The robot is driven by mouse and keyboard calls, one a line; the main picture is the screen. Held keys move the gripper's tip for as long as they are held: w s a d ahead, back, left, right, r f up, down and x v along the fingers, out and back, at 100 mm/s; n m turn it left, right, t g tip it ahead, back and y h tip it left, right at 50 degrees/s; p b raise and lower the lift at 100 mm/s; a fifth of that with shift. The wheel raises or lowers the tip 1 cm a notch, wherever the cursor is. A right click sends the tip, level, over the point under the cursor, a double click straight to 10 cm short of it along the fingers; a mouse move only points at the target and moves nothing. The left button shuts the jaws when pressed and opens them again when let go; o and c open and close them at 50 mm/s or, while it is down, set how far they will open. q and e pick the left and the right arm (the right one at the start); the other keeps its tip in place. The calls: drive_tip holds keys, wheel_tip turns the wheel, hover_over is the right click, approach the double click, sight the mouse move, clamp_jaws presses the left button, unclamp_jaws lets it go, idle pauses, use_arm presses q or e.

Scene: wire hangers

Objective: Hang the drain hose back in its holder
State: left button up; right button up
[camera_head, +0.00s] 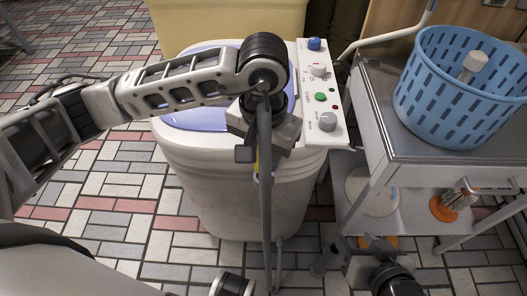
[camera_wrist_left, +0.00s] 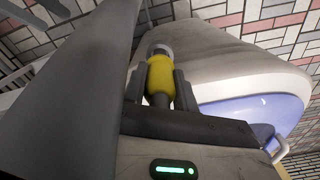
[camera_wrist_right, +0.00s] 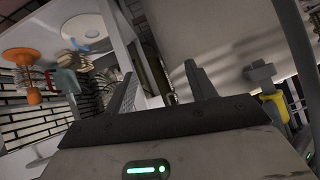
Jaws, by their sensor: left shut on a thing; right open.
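The drain hose (camera_head: 266,205) is a grey tube that hangs down in front of the white washing machine (camera_head: 225,195). My left gripper (camera_head: 250,155) points down at the machine's front and is shut on the hose's yellow collar. In the left wrist view the yellow collar (camera_wrist_left: 160,76), with a grey tip, sits between the fingers. The right wrist view also shows the yellow collar (camera_wrist_right: 273,103) and the grey hose (camera_wrist_right: 297,65). My right gripper (camera_head: 368,243) is open and empty, low in front of the trolley. I cannot make out the hose holder.
A metal trolley (camera_head: 375,145) stands to the right of the machine, with a blue perforated basket (camera_head: 462,90) on top. Its lower shelf holds an orange-based brush (camera_head: 450,205) and a white disc-like item. A knob panel (camera_head: 320,95) is on the machine's right. Tiled floor is clear at left.

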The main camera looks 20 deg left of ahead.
sight(264, 165)
use_arm(q)
drive_tip(key=shift+f, duration=0.25)
use_arm(e)
drive_tip(key=shift+w+a+f, duration=0.1)
drive_tip(key=shift+w+f, duration=0.1)
use_arm(q)
drive_tip(key=shift+f+b, duration=0.1)
drive_tip(key=shift+b, duration=0.2)
use_arm(e)
drive_tip(key=shift+f, duration=0.1)
use_arm(q)
drive_tip(key=shift+f, duration=0.2)
drive_tip(key=shift+f+b, duration=0.5)
drive_tip(key=shift+b, duration=0.3)
drive_tip(key=shift+f, duration=0.2)
use_arm(e)
drive_tip(key=shift+w+a+r+t+y, duration=0.25)
drive_tip(key=shift+a+r+t+y, duration=0.05)
drive_tip(key=shift+a+r+t, duration=0.1)
use_arm(q)
drive_tip(key=shift+f+b, duration=0.4)
drive_tip(key=shift+b, duration=0.3)
use_arm(e)
drive_tip(key=shift+s+r+t, duration=0.1)
drive_tip(key=shift+r+t, duration=0.05)
drive_tip(key=shift+t, duration=0.15)
